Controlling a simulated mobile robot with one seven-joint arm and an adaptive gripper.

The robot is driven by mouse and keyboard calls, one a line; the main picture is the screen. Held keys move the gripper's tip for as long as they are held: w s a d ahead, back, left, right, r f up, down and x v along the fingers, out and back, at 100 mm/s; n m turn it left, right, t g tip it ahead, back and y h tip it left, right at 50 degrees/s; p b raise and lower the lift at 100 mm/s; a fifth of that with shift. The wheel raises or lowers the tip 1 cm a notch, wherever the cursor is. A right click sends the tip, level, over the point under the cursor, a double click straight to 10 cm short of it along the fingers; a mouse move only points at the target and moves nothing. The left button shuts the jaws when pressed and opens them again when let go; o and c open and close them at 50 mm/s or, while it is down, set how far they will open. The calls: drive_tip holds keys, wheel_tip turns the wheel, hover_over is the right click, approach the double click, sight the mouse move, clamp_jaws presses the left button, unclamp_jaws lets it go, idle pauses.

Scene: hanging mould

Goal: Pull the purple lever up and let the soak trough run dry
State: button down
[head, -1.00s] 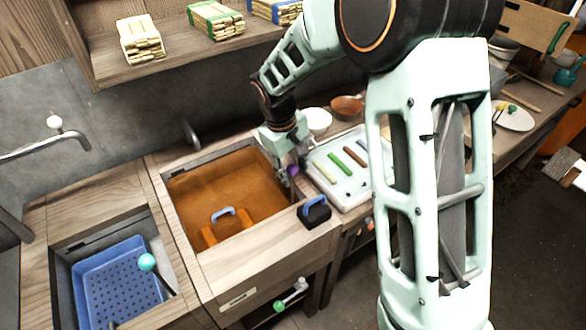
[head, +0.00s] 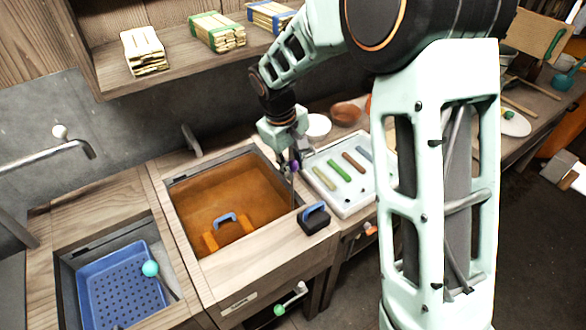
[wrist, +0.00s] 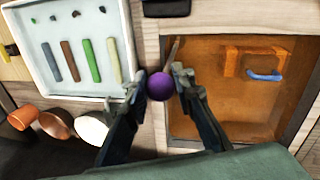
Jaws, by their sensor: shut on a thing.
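The soak trough (head: 255,185) is a sunken wooden-rimmed basin holding orange-brown liquid. It also shows in the wrist view (wrist: 225,118). The purple lever's round knob (wrist: 160,86) sits between my fingertips in the wrist view. In the head view the knob (head: 294,166) is a small purple spot at the trough's right edge, with a thin rod below it. My gripper (head: 291,158) points down there and is shut on the knob; its fingers show on both sides of it in the wrist view (wrist: 159,84).
A blue-handled dark block (head: 314,220) stands on the rim by the trough's front right corner. A white tray with coloured bars (head: 362,201) lies to the right. A blue perforated basket (head: 112,290) is in the left sink. A shelf (head: 180,80) hangs above.

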drive_tip(key=shift+w+r, duration=0.2)
drive_tip(key=shift+r, duration=0.1)
drive_tip(key=c, duration=1.7)
unclamp_jaws()
drive_tip(key=shift+s, duration=0.15)
drive_tip(key=shift+o, duration=0.4)
wheel_tip(320, 180, up, 12)
drive_tip(key=s+a, duration=0.1)
drive_tip(key=shift+s+a+f, duration=0.15)
drive_tip(key=shift+s+a, duration=0.2)
